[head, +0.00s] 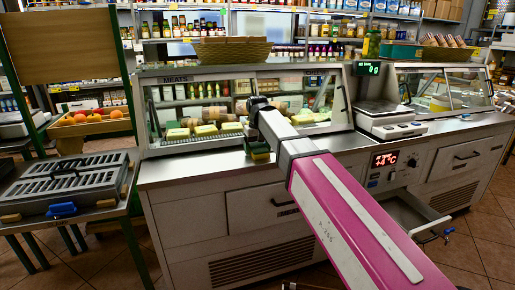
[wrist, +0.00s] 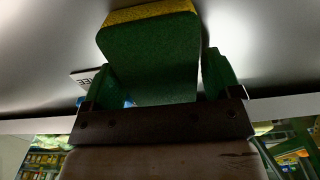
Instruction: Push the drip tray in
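The drip tray (head: 412,213) is a shallow metal tray pulled out low at the front right of the counter, below the red temperature display. Its front bar has a dark handle with a blue end. My gripper (head: 258,146) is far to its left, over the counter's steel front ledge. In the wrist view, my gripper (wrist: 160,90) has a green and yellow sponge (wrist: 150,58) between its green fingers and appears shut on it. The sponge also shows small and dark in the head view (head: 259,155). I cannot tell whether it touches the ledge.
The glass meat case (head: 240,105) stands behind the ledge. A scale (head: 387,118) stands on the counter above the tray. My pink arm crosses in front of the counter's middle. A side table (head: 108,203) with a grey ridged case (head: 70,180) is at left. Tiled floor is open at right.

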